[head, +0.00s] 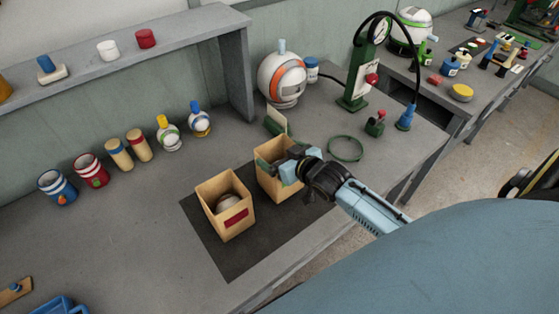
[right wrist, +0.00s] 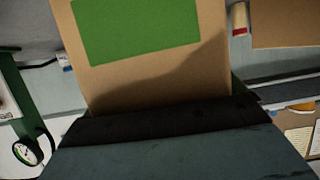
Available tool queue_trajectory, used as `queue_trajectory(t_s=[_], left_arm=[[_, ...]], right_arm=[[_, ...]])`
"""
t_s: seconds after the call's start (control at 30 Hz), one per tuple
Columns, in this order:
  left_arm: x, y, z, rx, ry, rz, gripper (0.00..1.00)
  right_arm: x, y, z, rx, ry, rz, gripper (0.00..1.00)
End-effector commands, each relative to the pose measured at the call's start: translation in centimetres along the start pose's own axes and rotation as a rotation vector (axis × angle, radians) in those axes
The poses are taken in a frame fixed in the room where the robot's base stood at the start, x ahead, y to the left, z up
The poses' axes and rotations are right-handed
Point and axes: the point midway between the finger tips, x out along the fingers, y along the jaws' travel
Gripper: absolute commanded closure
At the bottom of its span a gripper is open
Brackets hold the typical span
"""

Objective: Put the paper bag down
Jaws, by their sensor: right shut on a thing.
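A brown open-topped paper bag (head: 276,186) stands upright at the right part of a dark mat (head: 235,262). My right gripper (head: 287,164) is shut on its upper rim from the right side. I cannot tell whether its base touches the mat. In the right wrist view the bag (right wrist: 150,80) fills the middle, with a green label on its face above the dark fingers. My left gripper is not in view.
Several jars and shakers, such as a red jar (head: 92,170), line the wall side. A helmet-like white and orange ball (head: 282,80), a green gauge stand (head: 358,85) and a green ring (head: 346,148) lie beyond the bags. The front mat is clear.

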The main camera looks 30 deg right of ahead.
Motion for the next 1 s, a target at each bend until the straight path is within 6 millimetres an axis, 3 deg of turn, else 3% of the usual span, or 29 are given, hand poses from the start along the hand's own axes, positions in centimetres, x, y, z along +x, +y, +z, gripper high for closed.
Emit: queue_trajectory(t_s=[0.13,0.53,0.57,0.87,1.0], left_arm=[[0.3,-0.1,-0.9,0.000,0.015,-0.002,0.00],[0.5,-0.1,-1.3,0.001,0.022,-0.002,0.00],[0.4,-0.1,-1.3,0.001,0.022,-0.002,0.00],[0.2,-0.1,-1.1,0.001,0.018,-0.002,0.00],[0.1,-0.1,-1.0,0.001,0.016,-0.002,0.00]], right_arm=[[0.7,0.0,1.7,0.000,0.001,0.000,0.38],[0.9,0.0,2.1,0.000,0.001,0.000,0.38],[0.9,0.0,2.1,0.000,0.001,0.000,0.01],[0.7,0.0,1.8,0.000,0.001,0.000,0.00],[-0.7,0.0,1.9,0.000,-0.001,-0.001,0.00]])
